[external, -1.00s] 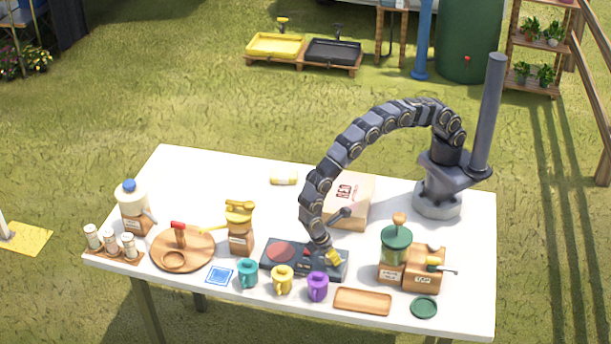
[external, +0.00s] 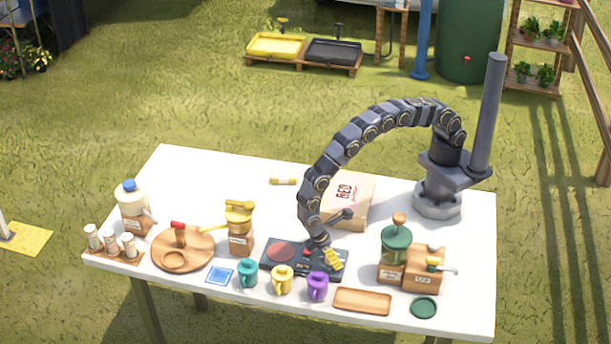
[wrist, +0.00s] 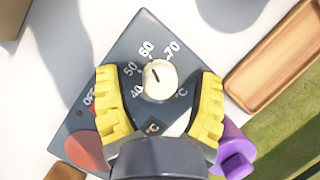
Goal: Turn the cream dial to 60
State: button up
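The cream dial (wrist: 161,84) sits on the dark control panel (wrist: 120,60), its markings running from OFF through 40, 50, 60 and 70. The dial's dark pointer line slants up and slightly left, roughly toward the 60. My gripper (wrist: 160,78) has its yellow fingers spread on the left and right of the dial, with a gap on each side. It is open and holds nothing. In the external view my gripper (external: 333,259) is low over the right part of the panel (external: 271,266), and the dial is hidden there.
A red round plate (external: 281,252) is on the panel's left part. Teal, yellow and purple mugs (external: 317,287) stand along its front. A wooden tray (external: 362,301) lies to the right, with a grinder (external: 396,250) behind it. A cardboard box (external: 350,205) stands behind the panel.

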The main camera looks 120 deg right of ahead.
jog(key=v, duration=1.2)
jog(key=shift+r, duration=0.15)
dwell(0.3)
jog(key=s+d+r+t, duration=0.1)
jog(key=s+d+r, duration=0.1)
jog(key=s+r, duration=1.25)
jog(key=s+d+r+n+t, duration=0.1)
jog(key=s+d+n, duration=0.1)
jog(key=s, duration=2)
jog(key=shift+r+t+h, duration=0.4)
